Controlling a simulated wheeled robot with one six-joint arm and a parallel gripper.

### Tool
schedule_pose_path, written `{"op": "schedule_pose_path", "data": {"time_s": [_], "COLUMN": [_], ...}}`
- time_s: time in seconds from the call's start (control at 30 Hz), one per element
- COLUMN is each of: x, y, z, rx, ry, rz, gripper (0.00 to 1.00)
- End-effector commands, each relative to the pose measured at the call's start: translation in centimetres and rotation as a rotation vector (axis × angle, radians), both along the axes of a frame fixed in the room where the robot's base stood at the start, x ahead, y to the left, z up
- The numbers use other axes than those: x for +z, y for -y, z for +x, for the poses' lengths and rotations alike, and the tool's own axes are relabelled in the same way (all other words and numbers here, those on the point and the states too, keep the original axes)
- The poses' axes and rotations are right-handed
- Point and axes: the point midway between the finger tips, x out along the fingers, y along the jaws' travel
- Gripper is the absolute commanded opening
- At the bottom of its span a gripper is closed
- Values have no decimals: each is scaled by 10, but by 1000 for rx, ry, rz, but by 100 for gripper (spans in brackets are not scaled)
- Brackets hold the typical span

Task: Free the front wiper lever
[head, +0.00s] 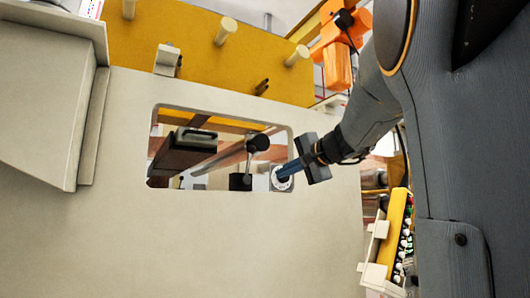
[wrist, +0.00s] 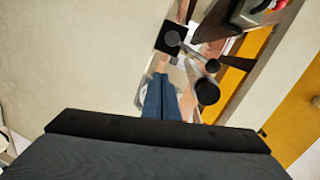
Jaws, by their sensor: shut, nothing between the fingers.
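A lever with a round black knob (head: 258,142) and a short rod stands on a black block (head: 240,182) inside the rectangular wall opening; I take it to be the front wiper lever. In the wrist view the black knob (wrist: 207,92) sits at the end of a grey rod, with the black square block (wrist: 172,38) above it. My gripper (head: 281,175) is shut and empty, its blue fingers at the opening's right edge, right of the lever. In the wrist view my gripper (wrist: 158,80) points just left of the knob, apparently apart from it. Depth is hard to judge.
The beige wall (head: 220,240) surrounds the opening and its frame is close to my fingers. A long dark bar with a handle (head: 180,150) lies left inside the opening. A yellow panel with pegs (head: 200,45) is above. A yellow rack (head: 388,240) stands lower right.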

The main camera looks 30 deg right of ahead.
Motion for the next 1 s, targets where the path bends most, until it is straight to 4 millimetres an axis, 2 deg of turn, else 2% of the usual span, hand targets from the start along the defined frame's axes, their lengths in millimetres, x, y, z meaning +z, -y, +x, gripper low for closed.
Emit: {"op": "schedule_pose_path", "data": {"time_s": [0.03,0.1,0.23,0.33,0.67,0.83,1.0], "x": [34,66,97,102,101,101,101], "y": [10,17,23,24,23,21,18], "z": [-8,-17,-26,-27,-24,-6,26], "rx": [-18,-29,-39,-40,-39,-36,-36], "ry": [57,116,175,187,184,182,181], "rz": [12,25,38,42,43,45,45], "gripper": [0,0,0,0,0,0,0]}}
